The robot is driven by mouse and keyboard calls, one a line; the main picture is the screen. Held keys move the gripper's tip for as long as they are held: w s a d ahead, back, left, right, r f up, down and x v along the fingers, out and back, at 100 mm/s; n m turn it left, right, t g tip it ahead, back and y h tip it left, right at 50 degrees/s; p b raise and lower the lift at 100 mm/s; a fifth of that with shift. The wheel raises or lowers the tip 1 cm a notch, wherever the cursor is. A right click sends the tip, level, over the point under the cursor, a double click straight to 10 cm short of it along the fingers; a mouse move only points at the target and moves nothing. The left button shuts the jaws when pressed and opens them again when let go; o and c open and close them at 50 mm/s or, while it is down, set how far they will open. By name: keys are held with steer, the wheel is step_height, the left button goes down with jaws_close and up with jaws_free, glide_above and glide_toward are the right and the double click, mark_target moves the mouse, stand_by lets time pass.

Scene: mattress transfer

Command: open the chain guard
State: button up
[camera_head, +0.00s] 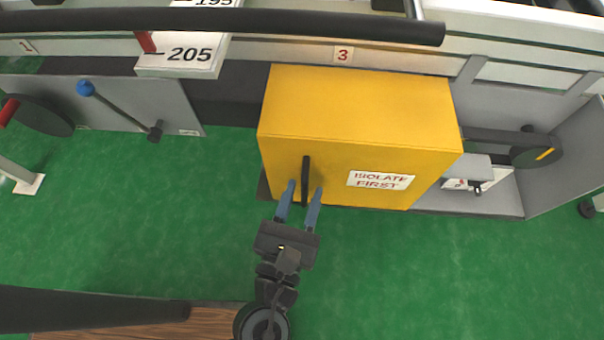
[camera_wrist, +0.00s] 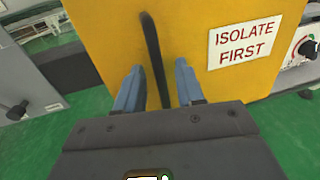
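The chain guard appears to be the yellow box (camera_head: 352,110) with the "ISOLATE FIRST" label (camera_head: 380,180) on its front. A black vertical bar handle (camera_head: 306,178) is on the left part of its front; it also shows in the wrist view (camera_wrist: 155,58). My gripper (camera_head: 304,192) is open at the handle, with one blue finger on each side of it. In the wrist view my gripper (camera_wrist: 158,82) has a gap between each finger and the handle. The guard looks closed. Whether the fingertips touch its front I cannot tell.
A dark wheel with a yellow mark (camera_head: 535,152) and a grey panel with a knob (camera_head: 475,186) are right of the guard. A blue-knobbed lever (camera_head: 120,108) is at left. A black rail (camera_head: 220,21) crosses the top. The green floor (camera_head: 420,270) in front is clear.

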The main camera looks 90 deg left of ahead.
steer(key=v, duration=0.7)
steer(key=shift+d, duration=0.35)
steer(key=shift+d, duration=0.1)
steer(key=w+d+r+m+t+h, duration=0.2)
steer(key=w+d+m+t+h, duration=0.15)
steer(key=d+m, duration=0.7)
steer(key=w+d+r+m+t+h, duration=0.25)
steer(key=d+m+t, duration=0.4)
steer(key=m, duration=0.65)
steer(key=s+d+r+m+h, duration=0.15)
steer(key=d+m+h, duration=0.25)
steer(key=d+m, duration=0.4)
steer(key=s+d+r+m+h, duration=0.1)
steer(key=d+r+m+h, duration=0.3)
steer(key=m, duration=0.6)
steer(key=s+d+r+m+h, duration=0.15)
steer(key=d+m+h, duration=0.25)
steer(key=d+m, duration=0.5)
step_height(320, 180, up, 24)
steer(key=a+p, duration=0.1)
steer(key=p, duration=2.2)
steer(key=shift+f+y+p, duration=0.2)
steer(key=shift+y+p, duration=0.1)
steer(key=shift+p, duration=0.05)
